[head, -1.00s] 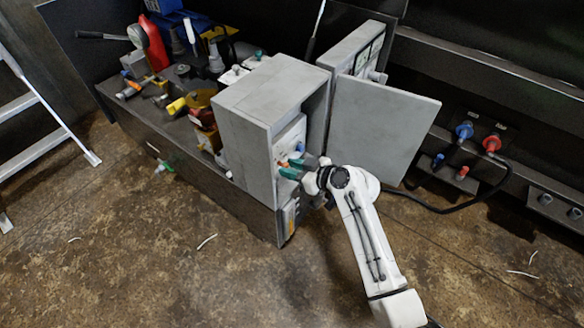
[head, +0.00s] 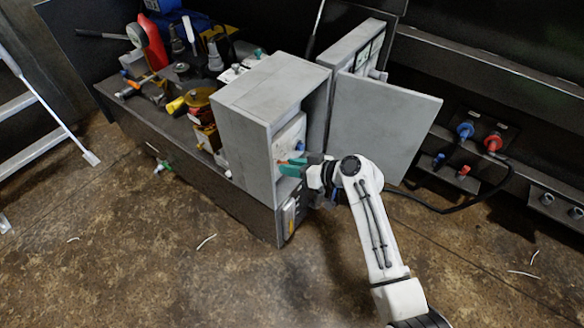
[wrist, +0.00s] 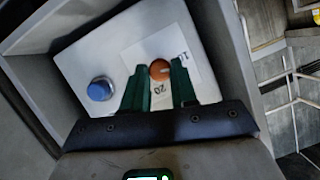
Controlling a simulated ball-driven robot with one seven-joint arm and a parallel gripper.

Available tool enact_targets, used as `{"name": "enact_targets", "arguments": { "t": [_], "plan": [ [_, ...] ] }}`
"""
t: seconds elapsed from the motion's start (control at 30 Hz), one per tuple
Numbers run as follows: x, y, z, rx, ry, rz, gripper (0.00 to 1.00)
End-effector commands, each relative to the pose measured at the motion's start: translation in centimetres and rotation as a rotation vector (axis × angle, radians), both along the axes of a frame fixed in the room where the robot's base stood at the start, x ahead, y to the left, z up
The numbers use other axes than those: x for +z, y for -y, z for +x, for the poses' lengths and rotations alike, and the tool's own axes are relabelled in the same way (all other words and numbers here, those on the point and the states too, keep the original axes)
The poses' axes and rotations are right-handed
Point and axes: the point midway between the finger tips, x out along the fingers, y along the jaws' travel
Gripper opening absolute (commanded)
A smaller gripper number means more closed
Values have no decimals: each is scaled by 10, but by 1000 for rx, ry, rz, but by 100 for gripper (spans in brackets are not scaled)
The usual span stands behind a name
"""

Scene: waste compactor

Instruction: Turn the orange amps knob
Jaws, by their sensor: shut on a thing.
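The orange amps knob (wrist: 159,70) is on a white label with printed marks, on the light panel inside the grey box. In the wrist view my gripper (wrist: 158,75) has its two green fingers on either side of the knob, shut on it. In the head view my gripper (head: 287,166) reaches into the open front of the grey box (head: 246,125), and a bit of orange shows at its fingertips. A blue knob (wrist: 100,89) sits on the same panel to the left of the orange knob.
The box's grey door (head: 384,130) stands open to the right of my arm. The box walls closely surround the panel. Blue and red connectors (head: 493,143) and a black cable (head: 450,208) are on the right. The floor in front is mostly clear.

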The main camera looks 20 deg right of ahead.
Motion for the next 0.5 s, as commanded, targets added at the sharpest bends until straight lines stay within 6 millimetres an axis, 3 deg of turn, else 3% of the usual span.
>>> {"name": "enact_targets", "arguments": {
  "t": [0.5],
  "plan": [
    [-4, 5, 2, -2, -238, 411, 0]
  ]
}}
